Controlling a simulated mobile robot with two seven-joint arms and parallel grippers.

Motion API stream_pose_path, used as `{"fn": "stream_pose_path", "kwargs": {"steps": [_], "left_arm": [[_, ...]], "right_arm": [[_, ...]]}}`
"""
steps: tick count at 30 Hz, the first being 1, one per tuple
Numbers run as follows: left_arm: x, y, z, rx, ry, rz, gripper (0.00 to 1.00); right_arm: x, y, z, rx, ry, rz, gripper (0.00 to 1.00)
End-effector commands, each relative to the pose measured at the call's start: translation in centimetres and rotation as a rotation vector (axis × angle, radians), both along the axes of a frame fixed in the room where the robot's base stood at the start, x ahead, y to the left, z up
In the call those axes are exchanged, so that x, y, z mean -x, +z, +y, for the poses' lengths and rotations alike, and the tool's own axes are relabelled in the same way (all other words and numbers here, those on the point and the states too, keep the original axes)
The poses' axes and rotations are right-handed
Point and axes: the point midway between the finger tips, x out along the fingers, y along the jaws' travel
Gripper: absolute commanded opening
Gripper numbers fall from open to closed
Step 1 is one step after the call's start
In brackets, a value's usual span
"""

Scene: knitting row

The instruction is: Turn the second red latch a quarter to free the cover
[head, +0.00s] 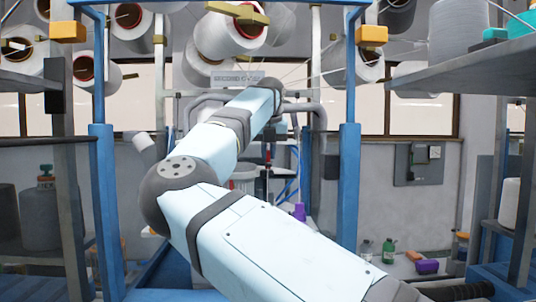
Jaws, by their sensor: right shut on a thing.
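My right arm reaches from the lower right up to the knitting machine at the middle. My right gripper (267,152) is small and dark below the wrist, partly hidden by my forearm. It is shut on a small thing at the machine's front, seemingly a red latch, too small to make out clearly. I cannot tell which latch it is or how far it is turned. The cover is not clearly visible behind my arm. My left gripper is not in view.
Blue posts (348,190) stand on both sides of the machine. Yarn cones (228,38) hang above. Shelves flank the aisle: a grey shelf (450,75) at right, another at left. A green bottle (388,250) and a purple item (427,267) sit low at the right.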

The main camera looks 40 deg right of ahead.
Motion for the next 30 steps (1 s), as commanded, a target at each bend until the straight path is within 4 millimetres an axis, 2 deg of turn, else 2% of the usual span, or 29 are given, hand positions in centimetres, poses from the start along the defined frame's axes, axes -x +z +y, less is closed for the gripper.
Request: {"fn": "stream_pose_path", "kwargs": {"steps": [13, 14, 17, 26, 30], "left_arm": [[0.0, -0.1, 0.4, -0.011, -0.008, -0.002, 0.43], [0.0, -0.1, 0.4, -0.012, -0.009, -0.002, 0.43], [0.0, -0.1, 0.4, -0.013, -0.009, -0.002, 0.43], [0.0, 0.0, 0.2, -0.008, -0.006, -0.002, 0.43], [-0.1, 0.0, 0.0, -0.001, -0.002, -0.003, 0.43]], "right_arm": [[0.0, 0.0, 0.0, -0.001, 0.012, 0.002, 0.00], [0.0, 0.0, 0.0, -0.001, 0.012, 0.002, 0.14], [0.0, 0.0, 0.0, -0.001, 0.011, 0.001, 0.37], [0.0, 0.1, 0.0, 0.001, 0.009, 0.000, 0.37], [0.4, 1.3, 0.3, 0.002, 0.010, -0.001, 0.37]]}}
